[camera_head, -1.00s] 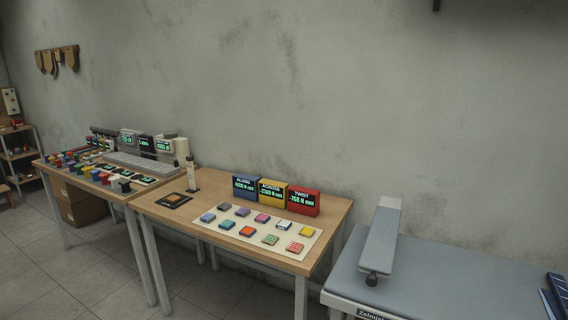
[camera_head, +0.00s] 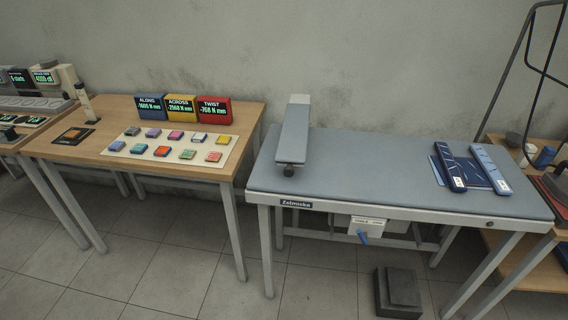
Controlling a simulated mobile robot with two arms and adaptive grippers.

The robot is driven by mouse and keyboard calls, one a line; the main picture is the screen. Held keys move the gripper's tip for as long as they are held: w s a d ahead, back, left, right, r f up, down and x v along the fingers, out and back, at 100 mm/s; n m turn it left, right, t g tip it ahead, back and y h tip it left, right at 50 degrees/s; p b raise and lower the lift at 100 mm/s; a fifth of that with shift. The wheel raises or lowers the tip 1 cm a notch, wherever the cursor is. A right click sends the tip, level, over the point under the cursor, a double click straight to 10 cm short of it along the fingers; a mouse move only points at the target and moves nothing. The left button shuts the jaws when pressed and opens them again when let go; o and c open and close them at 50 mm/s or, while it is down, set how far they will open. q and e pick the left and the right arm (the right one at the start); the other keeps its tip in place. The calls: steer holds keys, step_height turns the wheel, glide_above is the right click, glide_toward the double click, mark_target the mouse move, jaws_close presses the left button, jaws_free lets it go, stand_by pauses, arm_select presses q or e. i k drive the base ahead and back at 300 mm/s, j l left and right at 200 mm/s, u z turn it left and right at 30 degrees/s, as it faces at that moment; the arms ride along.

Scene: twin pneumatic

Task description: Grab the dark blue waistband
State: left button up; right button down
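On the right half of the grey padded table lie two long, narrow blue pieces. The left one is a dark blue strip (camera_head: 449,166); the right one is a lighter, grey-blue strip (camera_head: 490,168). A flat dark blue piece (camera_head: 471,175) with thin pale lines lies between and partly under them. I cannot tell for certain which of these is the waistband. Neither of my grippers is in view.
The grey padded table (camera_head: 360,172) has free room in its middle; a narrow padded arm (camera_head: 294,132) stands at its left. A wooden table (camera_head: 70,148) with coloured blocks and three displays is further left. A dark block (camera_head: 398,290) sits on the floor.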

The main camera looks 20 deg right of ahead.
mark_target(457, 182)
steer(key=z, duration=1.7)
